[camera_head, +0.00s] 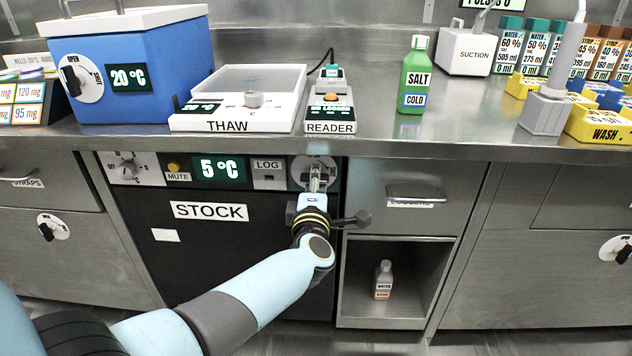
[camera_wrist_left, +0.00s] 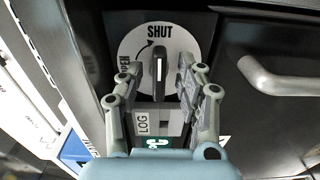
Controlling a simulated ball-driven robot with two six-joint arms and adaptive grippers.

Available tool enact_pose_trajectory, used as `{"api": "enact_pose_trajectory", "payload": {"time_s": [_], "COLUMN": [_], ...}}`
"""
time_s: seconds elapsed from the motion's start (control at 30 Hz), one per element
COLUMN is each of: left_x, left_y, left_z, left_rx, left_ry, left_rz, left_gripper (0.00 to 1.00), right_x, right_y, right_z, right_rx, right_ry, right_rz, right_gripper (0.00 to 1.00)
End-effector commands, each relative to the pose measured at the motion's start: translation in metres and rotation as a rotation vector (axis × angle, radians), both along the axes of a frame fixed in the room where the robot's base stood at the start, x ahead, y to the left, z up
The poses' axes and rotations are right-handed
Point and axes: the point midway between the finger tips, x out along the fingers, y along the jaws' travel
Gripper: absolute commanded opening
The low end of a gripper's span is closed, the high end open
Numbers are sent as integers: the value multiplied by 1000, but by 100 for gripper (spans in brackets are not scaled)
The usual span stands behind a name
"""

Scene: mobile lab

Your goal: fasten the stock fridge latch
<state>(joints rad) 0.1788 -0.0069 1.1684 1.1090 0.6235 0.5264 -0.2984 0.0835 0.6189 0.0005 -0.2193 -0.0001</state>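The stock fridge (camera_head: 235,255) is the black unit under the counter, labelled STOCK, and its door looks closed. Its latch (camera_head: 312,172) is at the upper right of the fridge front, partly hidden by my gripper. In the left wrist view, the latch's dark handle (camera_wrist_left: 160,72) sits on a round white plate (camera_wrist_left: 180,48) marked SHUT and OPEN. The handle lines up with SHUT. My left gripper (camera_head: 316,185) is in front of the latch. In the wrist view its fingers (camera_wrist_left: 157,82) are spread on either side of the handle, with gaps showing. My right gripper is not in view.
A drawer handle (camera_head: 415,192) sticks out right of the latch. A LOG switch (camera_head: 268,174) and a 5 °C display (camera_head: 219,169) are left of it. The counter edge (camera_head: 400,150) overhangs above. An open shelf below right holds a small bottle (camera_head: 383,280).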

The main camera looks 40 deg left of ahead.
Motion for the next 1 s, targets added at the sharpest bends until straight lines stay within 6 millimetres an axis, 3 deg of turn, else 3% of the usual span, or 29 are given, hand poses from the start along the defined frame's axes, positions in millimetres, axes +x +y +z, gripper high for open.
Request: {"api": "enact_pose_trajectory", "payload": {"time_s": [0.5,0.7,1.0], "left_x": [-86,-99,-99], "left_y": [-53,-60,-61], "left_z": [-1,-1,-1], "left_rx": [-2,-1,-1], "left_ry": [3,2,1], "left_rz": [0,0,0], "left_gripper": [37,37,37], "right_x": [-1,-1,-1], "right_y": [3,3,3], "right_z": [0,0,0], "right_rx": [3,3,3], "right_ry": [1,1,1], "right_rz": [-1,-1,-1], "right_gripper": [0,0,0]}}
